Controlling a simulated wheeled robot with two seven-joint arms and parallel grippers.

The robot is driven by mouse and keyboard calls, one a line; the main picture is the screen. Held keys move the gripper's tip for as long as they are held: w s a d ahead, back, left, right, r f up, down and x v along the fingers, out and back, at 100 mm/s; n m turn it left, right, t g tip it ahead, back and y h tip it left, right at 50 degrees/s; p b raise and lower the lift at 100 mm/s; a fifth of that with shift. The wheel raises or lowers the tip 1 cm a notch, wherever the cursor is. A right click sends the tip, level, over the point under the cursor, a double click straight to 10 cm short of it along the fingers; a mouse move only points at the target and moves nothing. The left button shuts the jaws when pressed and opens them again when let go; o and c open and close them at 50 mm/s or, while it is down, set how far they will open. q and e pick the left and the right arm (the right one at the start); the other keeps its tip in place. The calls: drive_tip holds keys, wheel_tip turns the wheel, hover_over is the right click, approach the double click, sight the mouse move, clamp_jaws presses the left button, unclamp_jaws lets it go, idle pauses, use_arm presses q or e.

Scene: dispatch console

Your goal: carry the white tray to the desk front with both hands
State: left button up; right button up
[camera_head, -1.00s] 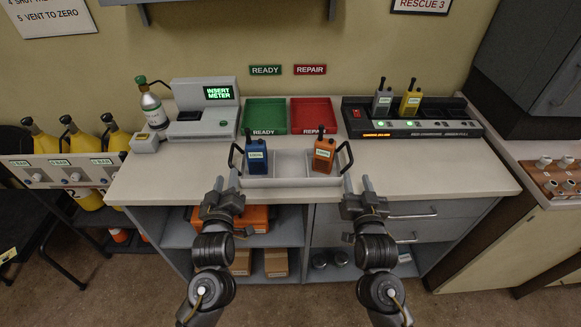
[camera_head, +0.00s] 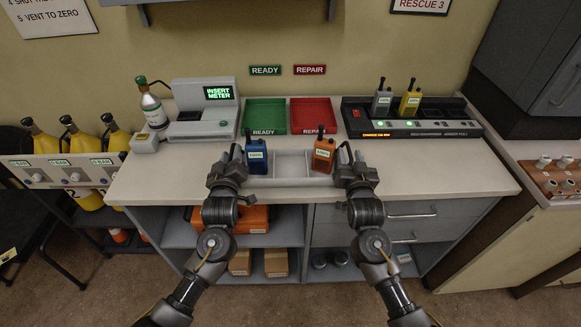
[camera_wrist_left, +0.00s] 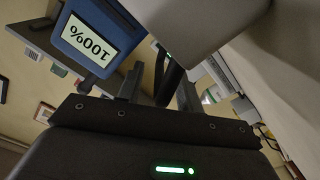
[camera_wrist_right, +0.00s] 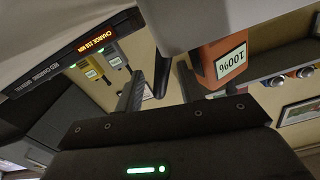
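The white tray (camera_head: 290,183) sits at the front of the desk, with a dark upright handle at each end. A blue radio (camera_head: 257,157) labelled 100% stands in its left compartment. An orange radio (camera_head: 323,155), also labelled, stands in the right one. The middle compartment is empty. My left gripper (camera_head: 236,154) is at the left handle; in the left wrist view the handle (camera_wrist_left: 172,80) lies between its open fingers. My right gripper (camera_head: 347,153) is at the right handle; in the right wrist view that handle (camera_wrist_right: 162,72) lies between its open fingers.
Behind the tray are a green READY tray (camera_head: 265,115) and a red REPAIR tray (camera_head: 313,115). A grey meter station (camera_head: 204,112) stands left. A charger (camera_head: 412,122) with a grey and a yellow radio stands right. The desktop right of the tray is clear.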

use_arm(q)
drive_tip(key=shift+w, duration=0.6)
use_arm(e)
drive_tip(key=shift+w, duration=0.6)
use_arm(q)
drive_tip(key=shift+c, duration=0.4)
use_arm(e)
drive_tip(key=shift+c, duration=0.3)
use_arm(q)
clamp_jaws()
use_arm(e)
clamp_jaws()
use_arm(q)
drive_tip(key=shift+r, duration=0.1)
use_arm(e)
drive_tip(key=shift+r, duration=0.15)
